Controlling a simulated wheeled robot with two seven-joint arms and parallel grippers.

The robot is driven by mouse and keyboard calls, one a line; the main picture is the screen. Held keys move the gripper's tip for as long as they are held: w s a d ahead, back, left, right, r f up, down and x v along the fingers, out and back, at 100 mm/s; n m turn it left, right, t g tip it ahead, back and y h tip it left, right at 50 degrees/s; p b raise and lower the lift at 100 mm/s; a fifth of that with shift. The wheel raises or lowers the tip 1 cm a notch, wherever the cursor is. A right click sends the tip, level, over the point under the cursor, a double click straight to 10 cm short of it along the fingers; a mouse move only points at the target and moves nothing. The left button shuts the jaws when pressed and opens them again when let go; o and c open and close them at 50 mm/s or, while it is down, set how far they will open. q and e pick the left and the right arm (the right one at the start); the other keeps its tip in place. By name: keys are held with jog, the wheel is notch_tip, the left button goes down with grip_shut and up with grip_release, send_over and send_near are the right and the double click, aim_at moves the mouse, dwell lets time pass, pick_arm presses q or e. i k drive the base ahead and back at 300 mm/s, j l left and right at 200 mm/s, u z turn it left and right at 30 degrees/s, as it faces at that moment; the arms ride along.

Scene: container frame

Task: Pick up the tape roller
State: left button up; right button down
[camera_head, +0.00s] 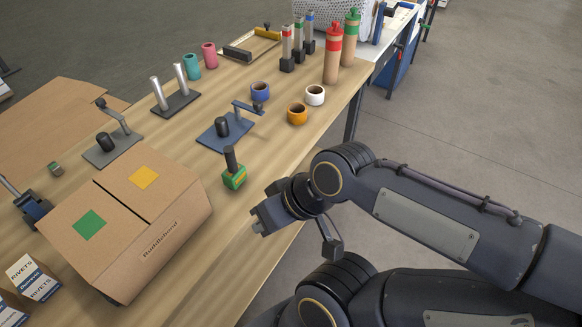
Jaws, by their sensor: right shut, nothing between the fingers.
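A green block-shaped tool with an upright black handle (234,176) stands on the wooden table, right of the cardboard box; it may be the tape roller. A blue tool with a dark roller and a lever (222,131) and a similar grey one (110,142) stand farther back. I cannot tell for certain which is the tape roller. My right gripper (262,218) is shut and empty, over the table's right edge, just right of and nearer than the green tool, apart from it.
A closed cardboard box (165,238) fills the near left of the wooden table (232,262). Orange (297,114), white (315,95) and blue (260,91) rolls stand farther back. Red and green bottles (332,58) are near the far edge.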

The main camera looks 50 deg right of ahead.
aim_at(235, 173)
jog(key=z, duration=1.05)
jog(key=i+l+u, duration=0.1)
jog(key=l, duration=0.4)
jog(key=i+l+u, duration=0.1)
jog(key=l, duration=0.35)
jog(key=i+l+u, duration=0.1)
jog(key=l, duration=0.45)
jog(key=i+l+u, duration=0.1)
jog(key=l, duration=0.4)
jog(key=i, duration=0.1)
